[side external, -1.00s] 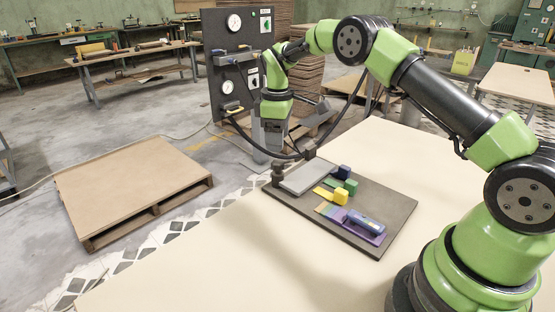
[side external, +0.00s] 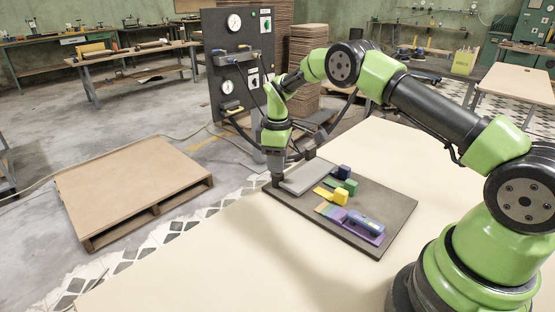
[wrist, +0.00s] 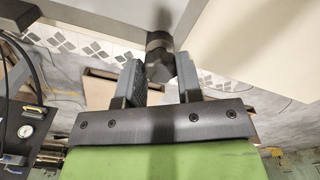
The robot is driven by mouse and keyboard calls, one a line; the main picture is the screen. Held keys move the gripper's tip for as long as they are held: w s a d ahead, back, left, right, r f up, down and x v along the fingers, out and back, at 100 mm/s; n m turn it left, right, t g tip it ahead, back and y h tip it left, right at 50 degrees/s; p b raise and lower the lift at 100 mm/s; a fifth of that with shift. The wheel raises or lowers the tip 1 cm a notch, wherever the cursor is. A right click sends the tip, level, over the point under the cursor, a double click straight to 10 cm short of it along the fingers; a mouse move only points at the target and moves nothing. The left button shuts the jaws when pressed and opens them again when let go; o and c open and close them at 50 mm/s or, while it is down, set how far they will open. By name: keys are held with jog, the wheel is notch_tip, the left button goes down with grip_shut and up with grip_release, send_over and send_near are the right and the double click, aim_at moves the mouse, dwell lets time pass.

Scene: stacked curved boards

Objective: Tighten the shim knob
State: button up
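The shim knob (wrist: 159,62) is a dark, faceted knob. In the wrist view it sits between the two finger ends of my gripper (wrist: 160,70). The fingers stand apart, one on each side of it, with little or no gap; whether they press on it I cannot tell. In the side view my gripper (side external: 278,174) points down at the left corner of the dark board (side external: 400,213), and its fingers mostly hide the knob there. A grey plate (side external: 308,177) lies on the board just right of my gripper.
A second dark knob (side external: 310,153) stands at the plate's far edge. The pale tabletop in front is clear. A panel with gauges (side external: 225,60) stands behind.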

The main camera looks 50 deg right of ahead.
jog(key=shift+m, duration=0.3)
jog(key=m, duration=1)
jog(key=shift+m, duration=0.4)
jog(key=m, duration=0.5)
jog(key=shift+m, duration=2.8)
jog(key=o, duration=0.9)
jog(key=shift+o, duration=0.2)
